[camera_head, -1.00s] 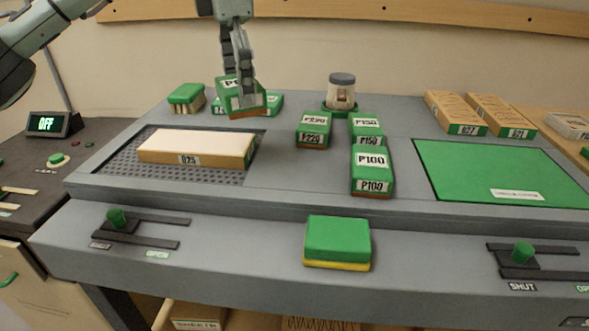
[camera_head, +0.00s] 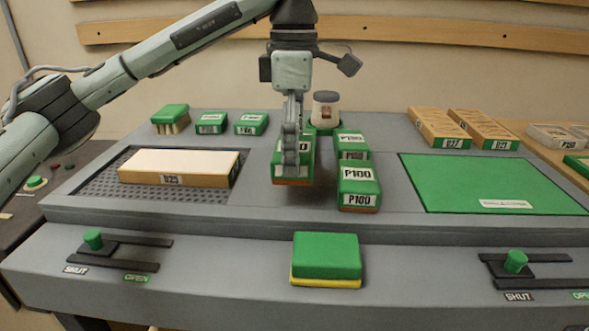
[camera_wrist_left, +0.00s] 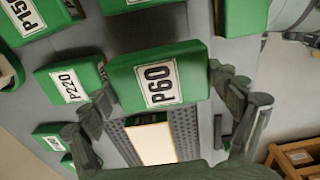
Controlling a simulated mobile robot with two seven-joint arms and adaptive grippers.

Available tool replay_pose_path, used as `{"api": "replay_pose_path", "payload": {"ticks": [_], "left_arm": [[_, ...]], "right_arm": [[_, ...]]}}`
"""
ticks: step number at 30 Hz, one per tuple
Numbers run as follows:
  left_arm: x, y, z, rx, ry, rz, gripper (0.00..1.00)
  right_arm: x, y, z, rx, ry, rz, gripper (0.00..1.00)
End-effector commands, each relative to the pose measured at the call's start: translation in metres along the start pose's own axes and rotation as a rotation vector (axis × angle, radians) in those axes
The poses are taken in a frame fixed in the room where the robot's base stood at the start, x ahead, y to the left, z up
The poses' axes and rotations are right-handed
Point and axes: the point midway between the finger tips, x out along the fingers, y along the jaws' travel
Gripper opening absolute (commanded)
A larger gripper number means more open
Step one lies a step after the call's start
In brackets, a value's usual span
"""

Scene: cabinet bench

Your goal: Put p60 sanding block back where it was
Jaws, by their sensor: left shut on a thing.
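My left gripper (camera_head: 291,165) is shut on the green P60 sanding block (camera_head: 308,162), with one finger on each side of it. In the head view the block hangs over the grey bench top, left of the P100 block (camera_head: 358,188), with a shadow beneath it. In the left wrist view the P60 label (camera_wrist_left: 158,83) faces the camera, and the block looks raised above the P220 block (camera_wrist_left: 72,82) beside it. The P220 block is hidden in the head view. The P150 block (camera_head: 352,146) stands behind the P100 block. My right gripper is not in view.
Two small green blocks (camera_head: 211,123) (camera_head: 251,124) and a green brush (camera_head: 170,118) stand at the back left. A jar (camera_head: 326,108) is behind the gripper. A long D25 block (camera_head: 178,166) lies left, a green mat (camera_head: 490,180) right. A green-yellow pad (camera_head: 326,257) is in front.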

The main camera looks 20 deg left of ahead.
Motion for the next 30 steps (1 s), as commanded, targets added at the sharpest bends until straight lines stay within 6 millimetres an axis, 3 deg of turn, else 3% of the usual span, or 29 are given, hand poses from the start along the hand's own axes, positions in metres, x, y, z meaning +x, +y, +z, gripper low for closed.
{"api": "replay_pose_path", "payload": {"ticks": [11, 24, 25, 27, 30], "left_arm": [[0.040, 0.001, 0.001, -0.001, 0.000, 0.000, 0.58], [0.045, 0.001, 0.001, -0.001, -0.001, 0.001, 0.58], [0.045, 0.001, 0.001, -0.001, -0.001, 0.000, 0.93], [0.044, 0.001, 0.001, -0.002, 0.000, 0.000, 1.00], [0.044, 0.001, 0.001, -0.002, 0.000, 0.000, 1.00]], "right_arm": [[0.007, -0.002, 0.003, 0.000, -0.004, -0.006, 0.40], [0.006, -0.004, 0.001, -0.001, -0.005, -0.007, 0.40], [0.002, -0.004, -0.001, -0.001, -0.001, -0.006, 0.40], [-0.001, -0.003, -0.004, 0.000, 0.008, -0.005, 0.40], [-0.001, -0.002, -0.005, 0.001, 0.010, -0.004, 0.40]]}}
